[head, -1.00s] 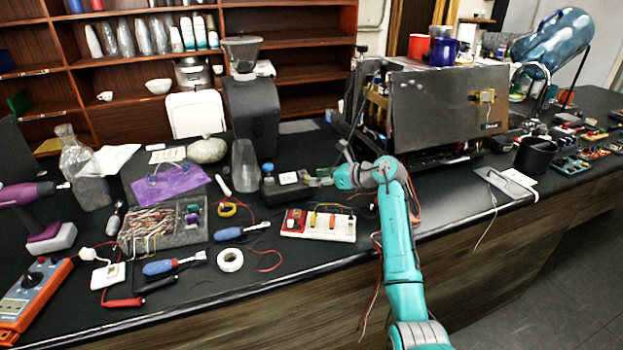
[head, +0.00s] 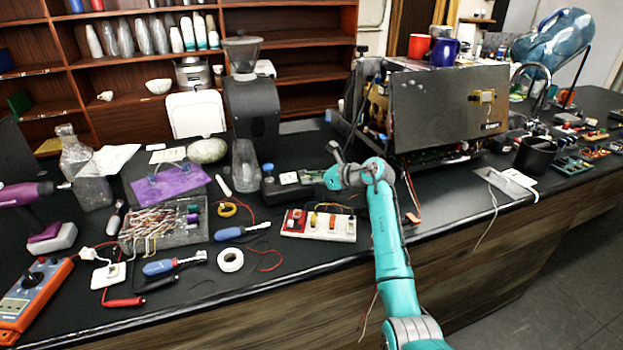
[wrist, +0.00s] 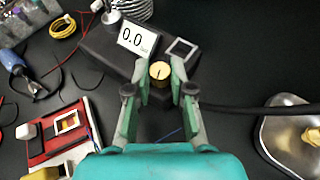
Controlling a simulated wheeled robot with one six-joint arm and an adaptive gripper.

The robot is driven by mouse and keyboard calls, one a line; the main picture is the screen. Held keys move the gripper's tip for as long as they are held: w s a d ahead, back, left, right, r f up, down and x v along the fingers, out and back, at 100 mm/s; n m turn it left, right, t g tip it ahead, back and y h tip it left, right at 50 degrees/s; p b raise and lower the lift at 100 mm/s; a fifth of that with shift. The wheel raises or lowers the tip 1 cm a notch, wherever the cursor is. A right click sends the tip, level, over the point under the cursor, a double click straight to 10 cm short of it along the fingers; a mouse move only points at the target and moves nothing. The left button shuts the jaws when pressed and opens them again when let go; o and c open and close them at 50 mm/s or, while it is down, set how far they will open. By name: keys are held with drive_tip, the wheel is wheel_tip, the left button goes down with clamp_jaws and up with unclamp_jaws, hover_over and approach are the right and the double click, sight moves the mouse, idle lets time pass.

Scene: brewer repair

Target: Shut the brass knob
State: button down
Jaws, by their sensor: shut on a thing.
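The brass knob (wrist: 159,71) sits on the near side of a dark box (wrist: 103,46) with a white "0.0" display (wrist: 138,40). In the wrist view my gripper (wrist: 159,75) has its two green-padded fingers on either side of the knob, closed on it. The knob's top face shows a dark line. In the head view the box (head: 270,187) lies on the bench and my gripper (head: 314,177) reaches it from the right. The knob is too small or hidden to make out in that view.
A red and white board (head: 318,226) lies just in front of the box. A glass cylinder (head: 245,165) stands behind it, and an open metal machine (head: 440,105) stands to the right. In the wrist view a black cable (wrist: 255,108) runs right of my fingers.

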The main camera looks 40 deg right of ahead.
drive_tip(key=shift+a+m+h, duration=0.1)
drive_tip(key=shift+m+h, duration=0.7)
drive_tip(key=shift+h, duration=0.1)
drive_tip(key=c, duration=1)
unclamp_jaws()
drive_tip(key=shift+s, duration=0.1)
drive_tip(key=v, duration=1.2)
drive_tip(key=shift+f, duration=0.25)
